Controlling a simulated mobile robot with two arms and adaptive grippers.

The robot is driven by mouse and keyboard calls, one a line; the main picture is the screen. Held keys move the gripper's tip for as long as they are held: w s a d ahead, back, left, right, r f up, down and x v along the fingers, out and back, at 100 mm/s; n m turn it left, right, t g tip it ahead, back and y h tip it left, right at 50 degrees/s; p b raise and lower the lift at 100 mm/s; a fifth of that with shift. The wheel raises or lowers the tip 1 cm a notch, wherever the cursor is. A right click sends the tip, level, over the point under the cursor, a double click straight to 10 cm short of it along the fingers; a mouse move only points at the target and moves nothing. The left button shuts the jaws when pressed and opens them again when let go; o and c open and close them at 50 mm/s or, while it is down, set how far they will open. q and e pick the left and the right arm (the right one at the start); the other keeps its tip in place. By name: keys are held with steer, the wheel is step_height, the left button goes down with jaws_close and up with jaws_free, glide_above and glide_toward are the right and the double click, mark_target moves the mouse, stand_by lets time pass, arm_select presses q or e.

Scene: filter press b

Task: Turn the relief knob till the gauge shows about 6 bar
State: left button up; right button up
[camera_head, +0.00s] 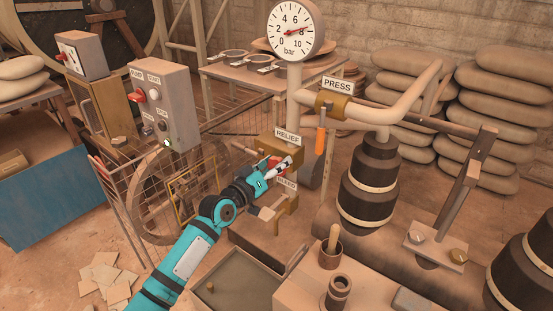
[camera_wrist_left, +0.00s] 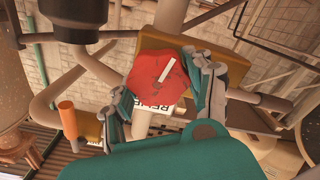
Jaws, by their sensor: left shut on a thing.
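The pressure gauge (camera_head: 292,31) is a white dial marked 0 to 10 bar. Its red needle points right and slightly up, close to the 8. The relief knob (camera_wrist_left: 158,82) is red with a white pointer bar, and it sits on a brass block below the RELIEF label (camera_head: 288,137). My left gripper (camera_head: 280,168) is at the knob, with one finger on each side of it in the left wrist view (camera_wrist_left: 165,100), shut on it. In the head view the fingers mostly hide the knob. My right gripper is in neither view.
A BLEED label (camera_head: 287,184) and a brass valve with a handle sit just below. A PRESS valve (camera_head: 333,106) with an orange handle is above right. A control box (camera_head: 165,105) stands left. Dark weights (camera_head: 368,185) stand right, and a tray (camera_head: 235,285) lies below.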

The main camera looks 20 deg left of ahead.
arm_select(q)
steer(key=n+p, duration=0.1)
steer(key=n, duration=0.2)
steer(key=shift+a+n, duration=0.1)
steer(key=shift+n, duration=0.2)
steer(key=shift+f+n+p, duration=0.1)
steer(key=shift+n+p, duration=0.4)
steer(key=shift+n, duration=1.2)
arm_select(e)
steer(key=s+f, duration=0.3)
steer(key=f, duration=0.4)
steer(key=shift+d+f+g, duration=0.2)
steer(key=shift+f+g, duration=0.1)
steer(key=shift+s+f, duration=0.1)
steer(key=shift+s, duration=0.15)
arm_select(q)
steer(key=o, duration=1.2)
steer(key=v, duration=1.2)
